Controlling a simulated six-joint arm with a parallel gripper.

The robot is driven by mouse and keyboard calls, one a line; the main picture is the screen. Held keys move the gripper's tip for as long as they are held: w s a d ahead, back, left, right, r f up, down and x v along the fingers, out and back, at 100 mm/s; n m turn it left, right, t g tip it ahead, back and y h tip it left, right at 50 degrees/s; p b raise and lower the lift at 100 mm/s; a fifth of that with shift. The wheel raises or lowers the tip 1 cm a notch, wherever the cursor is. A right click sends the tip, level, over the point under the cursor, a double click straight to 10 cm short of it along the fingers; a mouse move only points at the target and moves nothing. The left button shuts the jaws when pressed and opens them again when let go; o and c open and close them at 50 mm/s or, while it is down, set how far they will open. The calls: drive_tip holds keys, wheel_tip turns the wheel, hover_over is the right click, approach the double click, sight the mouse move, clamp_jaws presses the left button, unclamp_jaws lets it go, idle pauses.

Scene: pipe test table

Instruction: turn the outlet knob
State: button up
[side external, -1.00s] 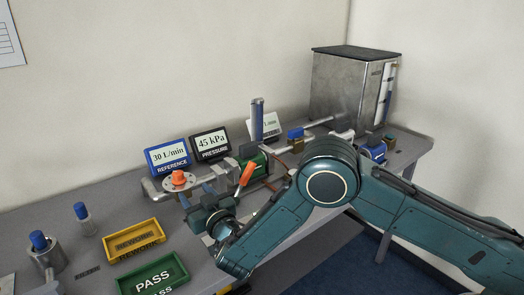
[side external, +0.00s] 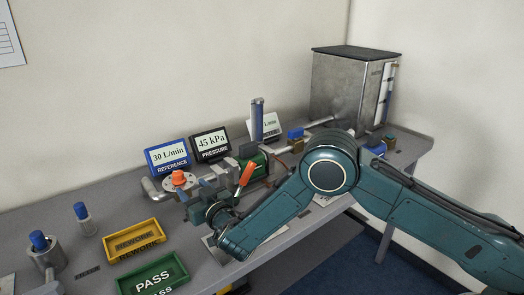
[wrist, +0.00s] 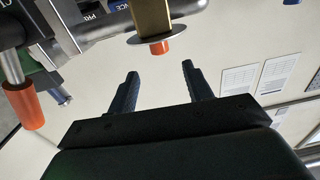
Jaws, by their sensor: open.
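The orange outlet knob (side external: 178,178) sits on a round pale flange near the left end of the pipe line. In the wrist view the orange knob (wrist: 160,47) shows at the end of a brass stem with a grey disc. It lies just beyond the fingertips, in line with the gap between them. My gripper (side external: 193,188) is close beside the knob on its near side. Its two dark blue fingers in the wrist view (wrist: 160,68) are apart, with nothing between them. I see no contact with the knob.
An orange lever (side external: 247,173) stands to the right of my gripper; it also shows at left in the wrist view (wrist: 22,105). Reference (side external: 168,157) and pressure (side external: 211,144) displays stand behind. Yellow (side external: 134,237) and green (side external: 152,274) trays lie in front, left.

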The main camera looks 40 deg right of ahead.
sight(177, 176)
drive_tip(key=shift+w+a, duration=0.15)
drive_tip(key=shift+w, duration=2.4)
drive_tip(key=shift+w+a, duration=0.1)
drive_tip(key=shift+w, duration=2.45)
drive_tip(key=shift+c, duration=0.2)
drive_tip(key=c, duration=0.9)
drive_tip(key=shift+a+m+h, duration=0.1)
drive_tip(key=shift+m+h, duration=0.2)
drive_tip(key=shift+h, duration=0.2)
drive_tip(key=shift+m+h, duration=0.5)
drive_tip(key=shift+h, duration=0.3)
drive_tip(key=shift+w+m+h, duration=0.1)
drive_tip(key=shift+m+h, duration=0.4)
drive_tip(key=shift+h, duration=0.3)
drive_tip(key=shift+r+m+g+h, duration=0.15)
drive_tip(key=shift+m+g+h, duration=0.15)
drive_tip(key=shift+m+h, duration=0.6)
